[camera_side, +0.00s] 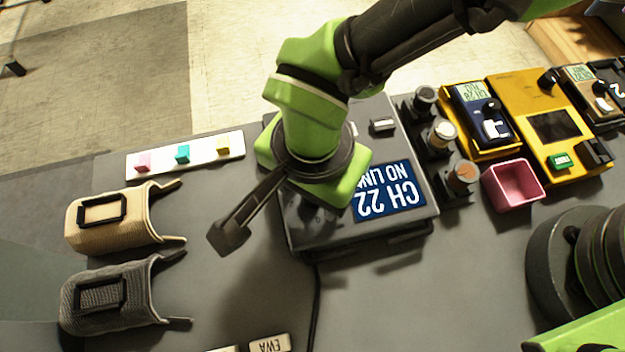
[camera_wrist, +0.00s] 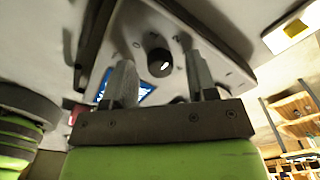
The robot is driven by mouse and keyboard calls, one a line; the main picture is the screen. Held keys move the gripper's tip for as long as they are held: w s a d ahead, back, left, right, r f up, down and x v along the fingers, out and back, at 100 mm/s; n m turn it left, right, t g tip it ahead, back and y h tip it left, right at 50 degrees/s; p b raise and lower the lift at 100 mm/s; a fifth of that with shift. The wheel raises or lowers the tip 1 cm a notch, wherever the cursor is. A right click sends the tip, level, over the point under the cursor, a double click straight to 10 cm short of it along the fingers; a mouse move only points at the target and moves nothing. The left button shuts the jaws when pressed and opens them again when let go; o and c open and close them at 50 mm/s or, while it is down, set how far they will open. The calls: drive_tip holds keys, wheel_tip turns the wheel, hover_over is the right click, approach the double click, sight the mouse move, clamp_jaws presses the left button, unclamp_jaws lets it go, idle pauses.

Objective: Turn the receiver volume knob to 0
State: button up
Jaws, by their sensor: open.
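The receiver (camera_side: 345,238) is a dark grey box with a blue screen (camera_side: 390,190) reading "CH 22" and "NO LINK", upside down in the side view. My green wrist covers much of its left part and hides the fingertips there. In the wrist view a round black knob (camera_wrist: 158,62) with a short white mark stands on the receiver panel (camera_wrist: 122,28), with small printed marks around it. My gripper (camera_wrist: 160,60) is open, one finger on each side of the knob, with visible gaps. I cannot tell the exact setting from the white mark.
A white strip (camera_side: 200,153) with coloured pieces and two pouches (camera_side: 110,215) (camera_side: 110,295) lie left. Small jars (camera_side: 442,134), a pink cup (camera_side: 513,185) and yellow meters (camera_side: 545,120) stand right. A black cable (camera_side: 316,300) runs below the receiver.

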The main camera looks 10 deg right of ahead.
drive_tip(key=shift+f, duration=0.25)
drive_tip(key=c, duration=0.9)
